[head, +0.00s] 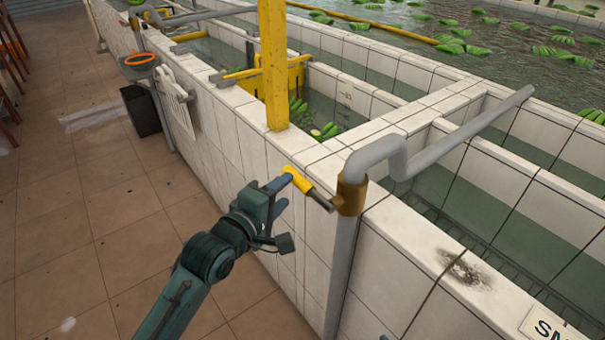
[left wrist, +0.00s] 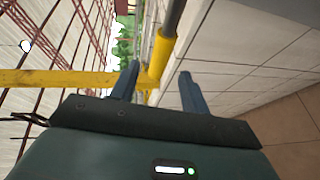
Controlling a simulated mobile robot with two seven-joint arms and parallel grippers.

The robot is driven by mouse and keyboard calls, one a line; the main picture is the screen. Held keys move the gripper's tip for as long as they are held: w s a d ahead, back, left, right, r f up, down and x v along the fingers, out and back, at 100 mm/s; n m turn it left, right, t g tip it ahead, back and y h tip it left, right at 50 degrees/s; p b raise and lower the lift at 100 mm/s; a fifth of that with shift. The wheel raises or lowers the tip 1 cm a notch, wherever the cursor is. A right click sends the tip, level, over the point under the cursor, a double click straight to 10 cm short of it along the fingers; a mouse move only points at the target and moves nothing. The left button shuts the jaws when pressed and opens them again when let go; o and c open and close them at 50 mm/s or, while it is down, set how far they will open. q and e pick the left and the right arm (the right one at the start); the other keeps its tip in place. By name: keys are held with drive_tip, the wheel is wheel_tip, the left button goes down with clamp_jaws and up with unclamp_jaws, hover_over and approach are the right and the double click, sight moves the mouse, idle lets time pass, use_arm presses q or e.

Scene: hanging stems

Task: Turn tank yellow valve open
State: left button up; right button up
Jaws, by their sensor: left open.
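The yellow valve handle (head: 298,180) sits on a grey rod that runs to a brass-coloured valve body (head: 350,194) on the grey pipe at the tank wall. My left gripper (head: 281,190) is open, right at the free end of the handle. In the left wrist view, the yellow handle (left wrist: 161,55) lies in line with the gap between the two blue fingers (left wrist: 158,88), which stand apart on either side. I cannot tell whether a finger touches it. My right gripper is not in view.
The white-tiled tank wall (head: 225,135) runs alongside my left arm. A yellow post (head: 273,65) rises from its top behind the handle. A grey pipe (head: 450,125) bends over the tanks. A dark bin (head: 141,110) stands by the wall. The tiled floor (head: 95,210) at left is clear.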

sight(302, 176)
use_arm(q)
drive_tip(key=x, duration=0.8)
drive_tip(key=shift+w+d+f, duration=0.1)
drive_tip(key=shift+w+d, duration=0.1)
drive_tip(key=shift+w, duration=0.1)
drive_tip(key=shift+c, duration=0.3)
clamp_jaws()
